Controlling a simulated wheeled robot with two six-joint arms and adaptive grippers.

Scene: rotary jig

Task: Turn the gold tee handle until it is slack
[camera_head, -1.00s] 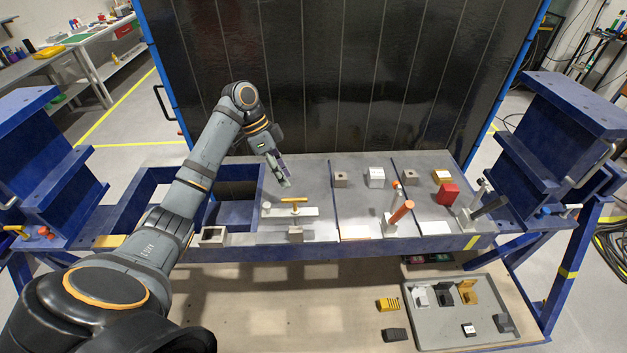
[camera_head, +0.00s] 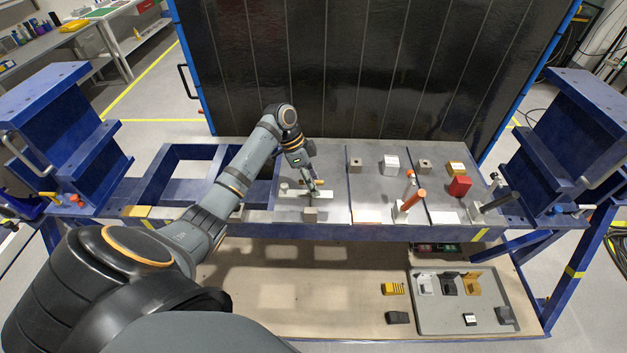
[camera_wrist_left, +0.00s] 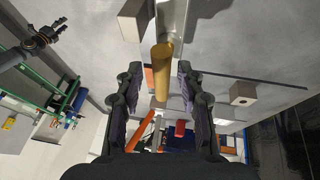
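The gold tee handle (camera_wrist_left: 162,62) shows in the left wrist view as a gold bar lying between the two fingers of my left gripper (camera_wrist_left: 159,72). A gap shows on each side, so the gripper is open around the handle and not closed on it. In the head view my left gripper (camera_head: 318,186) is low over the pale bar fixture (camera_head: 294,193) on the left panel and hides most of the handle. A dark arm end with small fingers (camera_wrist_left: 42,38) at the wrist view's upper left looks like my right gripper; its opening is unclear.
A grey block (camera_head: 310,214) sits in front of the fixture, and a holed block (camera_head: 355,164) stands behind it to the right. An orange-handled lever (camera_head: 413,199) and a red block (camera_head: 460,186) stand farther right. A grey parts tray (camera_head: 440,318) lies below.

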